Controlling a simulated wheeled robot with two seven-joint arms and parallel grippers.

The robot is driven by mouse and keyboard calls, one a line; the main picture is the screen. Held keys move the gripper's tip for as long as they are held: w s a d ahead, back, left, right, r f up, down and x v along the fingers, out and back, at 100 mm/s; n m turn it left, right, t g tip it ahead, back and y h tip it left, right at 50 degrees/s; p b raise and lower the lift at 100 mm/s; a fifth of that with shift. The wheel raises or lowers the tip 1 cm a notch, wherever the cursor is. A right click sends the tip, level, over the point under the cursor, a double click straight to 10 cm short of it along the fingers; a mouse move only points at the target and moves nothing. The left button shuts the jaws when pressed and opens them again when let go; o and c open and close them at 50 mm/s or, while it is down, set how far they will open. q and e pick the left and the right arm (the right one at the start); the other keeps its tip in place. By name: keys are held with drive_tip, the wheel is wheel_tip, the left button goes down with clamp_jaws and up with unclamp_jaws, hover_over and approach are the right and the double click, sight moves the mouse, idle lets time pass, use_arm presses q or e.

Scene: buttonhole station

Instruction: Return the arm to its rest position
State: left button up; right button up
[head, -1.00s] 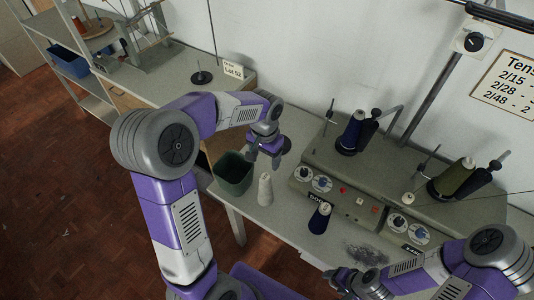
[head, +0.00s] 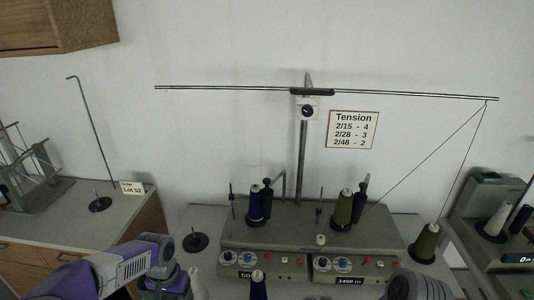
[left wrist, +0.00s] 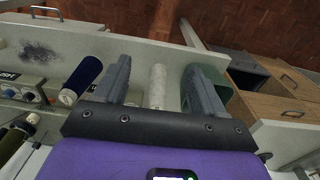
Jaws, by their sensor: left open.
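My left arm comes in at the bottom left of the head view, with its gripper (head: 168,286) low at the picture's edge. In the left wrist view the left gripper (left wrist: 158,68) has its two dark fingers wide apart and is open. A white cone (left wrist: 157,88) shows in the gap between the fingers, but nothing is gripped.
The grey winding machine (head: 305,222) stands against the wall, with a navy cone (head: 256,203) and an olive cone (head: 343,208) on it. A tall post (head: 302,165) carries a crossbar and thread. A wooden cabinet (head: 140,222) stands left; a tension sign (head: 353,130) hangs on the wall.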

use_arm(q)
drive_tip(key=d+f+h, duration=0.2)
drive_tip(key=d+f, duration=0.3)
drive_tip(key=f, duration=0.7)
drive_tip(key=s+d+f+n+h+b, duration=0.1)
drive_tip(key=s+d+f+n, duration=0.1)
drive_tip(key=s+d+f, duration=0.3)
drive_tip(key=s+d+f+n+h+b, duration=0.1)
drive_tip(key=s+d+f, duration=0.3)
drive_tip(key=s+f, duration=0.6)
wheel_tip(320, 180, down, 2)
drive_tip(key=shift+d+f+n+b, duration=0.2)
drive_tip(key=shift+d+n+b, duration=0.1)
drive_tip(key=shift+d+n, duration=0.1)
use_arm(e)
drive_tip(key=f, duration=0.1)
drive_tip(key=w+f, duration=0.1)
drive_tip(key=shift+f, duration=0.4)
